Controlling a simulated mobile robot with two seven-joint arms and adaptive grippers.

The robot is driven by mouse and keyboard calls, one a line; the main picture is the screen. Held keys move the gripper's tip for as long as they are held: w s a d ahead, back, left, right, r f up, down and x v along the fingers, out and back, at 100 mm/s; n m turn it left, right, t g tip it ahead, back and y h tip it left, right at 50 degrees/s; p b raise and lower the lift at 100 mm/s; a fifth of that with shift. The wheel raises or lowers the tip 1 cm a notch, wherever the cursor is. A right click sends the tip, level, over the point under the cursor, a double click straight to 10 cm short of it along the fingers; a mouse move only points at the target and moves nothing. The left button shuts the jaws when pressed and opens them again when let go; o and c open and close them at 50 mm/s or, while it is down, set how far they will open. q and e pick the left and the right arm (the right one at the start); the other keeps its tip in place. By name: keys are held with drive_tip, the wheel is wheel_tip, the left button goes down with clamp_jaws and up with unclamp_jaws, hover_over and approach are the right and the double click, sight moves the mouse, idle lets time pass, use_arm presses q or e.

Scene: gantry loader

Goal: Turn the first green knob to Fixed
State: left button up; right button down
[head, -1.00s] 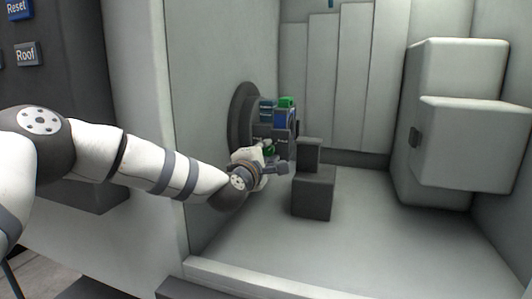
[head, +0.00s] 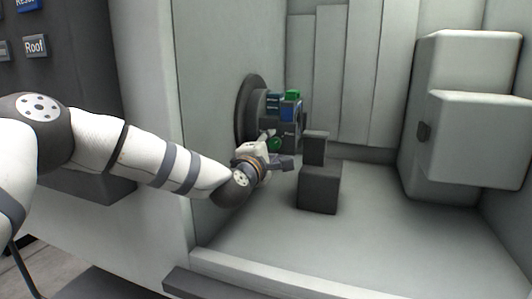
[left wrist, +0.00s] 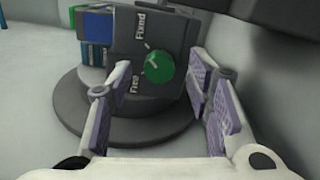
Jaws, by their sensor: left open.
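A green knob (left wrist: 158,66) sits on the face of a dark block (left wrist: 140,28), between the printed words Fixed and Free. A pale mark shows by the knob, but I cannot tell clearly which word it points at. In the head view the knob (head: 274,144) is small and partly covered by my gripper. My left gripper (left wrist: 160,90) is open, with one purple-padded finger on each side below the knob. The fingers appear apart from the knob. It also shows in the head view (head: 279,149) beside the block. My right gripper is out of view.
The block is mounted on a round dark disc (head: 246,96) on the left wall. Another green part (head: 292,94) is on top, beside blue parts. A dark stepped block (head: 319,188) stands close right of my gripper. Pale boxes (head: 470,130) fill the right; the floor between is clear.

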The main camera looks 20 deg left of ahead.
use_arm(q)
drive_tip(key=s, duration=1)
drive_tip(key=shift+s+a, duration=0.15)
drive_tip(key=shift+s, duration=0.2)
